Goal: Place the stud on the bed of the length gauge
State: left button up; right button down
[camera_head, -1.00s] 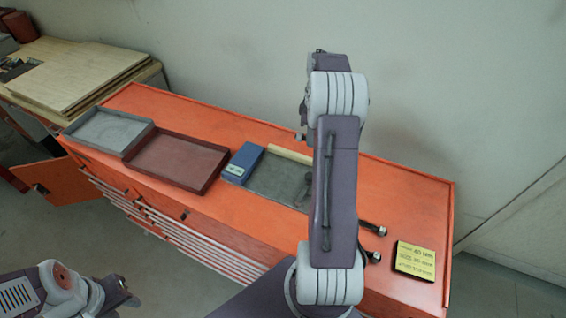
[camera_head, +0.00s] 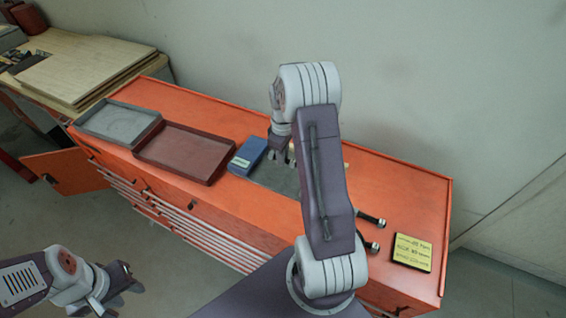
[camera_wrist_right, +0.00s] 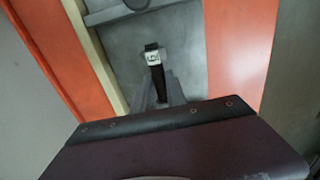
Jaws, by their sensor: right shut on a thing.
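The length gauge lies on the orange cabinet top, with a blue block (camera_head: 247,156) bearing a pale label and a grey bed (camera_head: 270,178) beside it. My right gripper (camera_head: 281,153) is over the bed, partly hidden by my own arm. In the right wrist view this gripper (camera_wrist_right: 158,88) is shut on a stud (camera_wrist_right: 154,66), a dark rod with a silver end, above the grey surface (camera_wrist_right: 185,45). I cannot tell whether the stud touches the bed. My left gripper (camera_head: 120,288) is low at the left, away from the cabinet; its jaw opening is unclear.
A dark red tray (camera_head: 186,179) and a grey tray (camera_head: 90,128) sit left of the gauge. Two dark rods with silver ends (camera_head: 371,219) (camera_head: 372,246) and a yellow note (camera_head: 412,253) lie at the right.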

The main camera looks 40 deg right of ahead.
aim_at(283, 170)
notch_tip(283, 170, down, 4)
jog(key=shift+d+r+p, duration=0.1)
jog(key=shift+d+p, duration=0.05)
jog(key=shift+p, duration=0.45)
jog(key=shift+w, duration=0.1)
jog(key=shift+f, duration=0.25)
jog(key=c, duration=1.3)
grip_release()
jog(key=shift+c, duration=0.2)
